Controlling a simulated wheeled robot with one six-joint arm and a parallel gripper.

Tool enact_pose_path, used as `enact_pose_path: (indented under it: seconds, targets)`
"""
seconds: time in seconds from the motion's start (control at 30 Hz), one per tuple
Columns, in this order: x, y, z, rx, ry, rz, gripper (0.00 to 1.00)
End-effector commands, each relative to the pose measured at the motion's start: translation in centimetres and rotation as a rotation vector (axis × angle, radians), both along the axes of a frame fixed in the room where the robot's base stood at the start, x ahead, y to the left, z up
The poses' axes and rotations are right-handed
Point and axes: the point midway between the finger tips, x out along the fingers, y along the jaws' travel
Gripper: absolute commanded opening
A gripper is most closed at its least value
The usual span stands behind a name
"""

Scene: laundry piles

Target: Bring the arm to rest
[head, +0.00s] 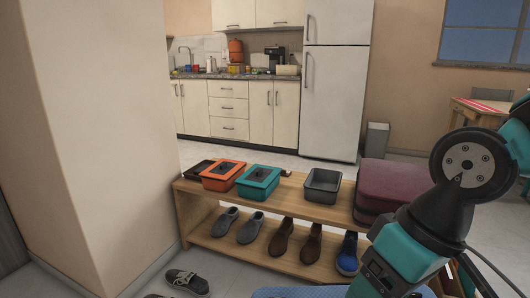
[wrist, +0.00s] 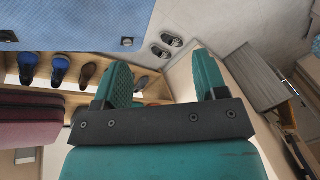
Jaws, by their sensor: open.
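My gripper shows in the wrist view (wrist: 162,75) with its two teal fingers spread apart. Nothing is between the fingers. My arm, teal and black, comes in at the right of the head view and bends down to the bottom edge. In the head view the fingers are hard to make out at the bottom edge.
A dark shoe (head: 187,282) lies on the floor. A blue surface (wrist: 85,25) is close by.

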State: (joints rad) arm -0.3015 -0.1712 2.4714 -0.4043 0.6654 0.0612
Motion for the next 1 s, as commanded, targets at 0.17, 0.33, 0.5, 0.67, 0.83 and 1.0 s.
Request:
enact_pose_path:
  seconds: [0.17,0.33,0.5,0.67,0.83,1.0]
  targets:
    - [-4.8,-1.1,1.8,0.025,-0.007,0.106,0.66]
    - [-4.5,-1.0,6.3,0.023,-0.003,0.101,0.66]
    - [-4.4,-1.0,11.0,0.023,-0.004,0.099,0.66]
    - [-4.4,-1.0,16.9,0.023,-0.003,0.098,0.66]
    - [-4.4,-1.0,23.3,0.023,-0.003,0.098,0.66]
    - [-4.4,-1.0,28.2,0.023,-0.003,0.097,0.66]
